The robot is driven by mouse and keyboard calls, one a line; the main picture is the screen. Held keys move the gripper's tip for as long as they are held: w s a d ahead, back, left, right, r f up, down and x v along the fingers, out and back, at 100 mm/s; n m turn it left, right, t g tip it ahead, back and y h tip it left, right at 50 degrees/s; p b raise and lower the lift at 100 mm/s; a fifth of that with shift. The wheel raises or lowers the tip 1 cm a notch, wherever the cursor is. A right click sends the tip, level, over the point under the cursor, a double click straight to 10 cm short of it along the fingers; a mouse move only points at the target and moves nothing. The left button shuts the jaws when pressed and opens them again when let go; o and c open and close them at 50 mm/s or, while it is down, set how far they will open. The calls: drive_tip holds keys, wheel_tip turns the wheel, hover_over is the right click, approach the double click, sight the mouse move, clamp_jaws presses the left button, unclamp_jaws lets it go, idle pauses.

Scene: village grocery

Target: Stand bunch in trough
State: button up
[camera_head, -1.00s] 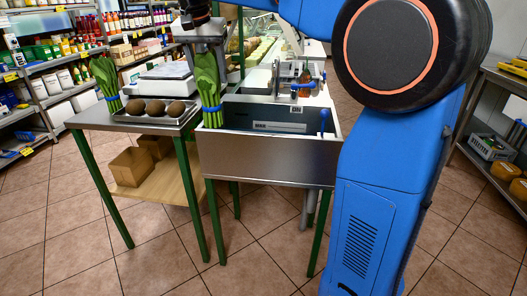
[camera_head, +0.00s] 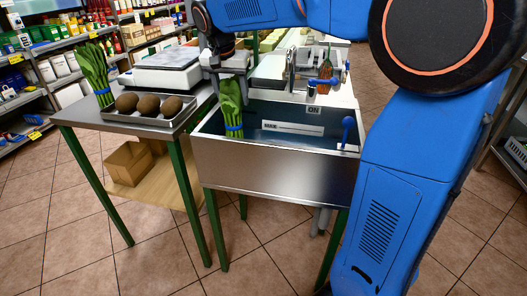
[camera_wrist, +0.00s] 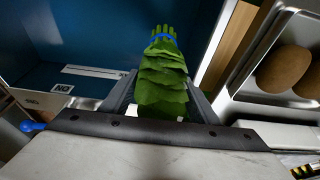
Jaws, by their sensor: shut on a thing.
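My gripper (camera_head: 228,76) is shut on a bunch of green leaves (camera_head: 232,108) with a blue band. The bunch hangs upright, leaves up and stems down, at the left end of the steel trough (camera_head: 270,172). Its lower end meets the line of the front rim in the head view; whether it touches the floor is hidden. In the wrist view, the held bunch (camera_wrist: 163,80) lies between the two fingers, over the trough's blue interior (camera_wrist: 75,35) near the side wall at right. A second banded bunch (camera_head: 95,68) stands on the side table at left.
A tray (camera_head: 150,118) with brown round items sits on the side table (camera_head: 75,115), close left of the trough. A white scale (camera_head: 165,72) stands behind it. A blue-handled part (camera_head: 347,130) rises at the trough's right end. The trough's middle looks clear.

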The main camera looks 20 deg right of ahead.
sight(234, 123)
wheel_tip(234, 123, down, 10)
drive_tip(key=shift+r, duration=0.15)
idle(0.4)
drive_tip(key=o, duration=1.7)
drive_tip(key=shift+o, duration=0.2)
drive_tip(key=v, duration=1.2)
drive_tip(key=shift+s, duration=0.1)
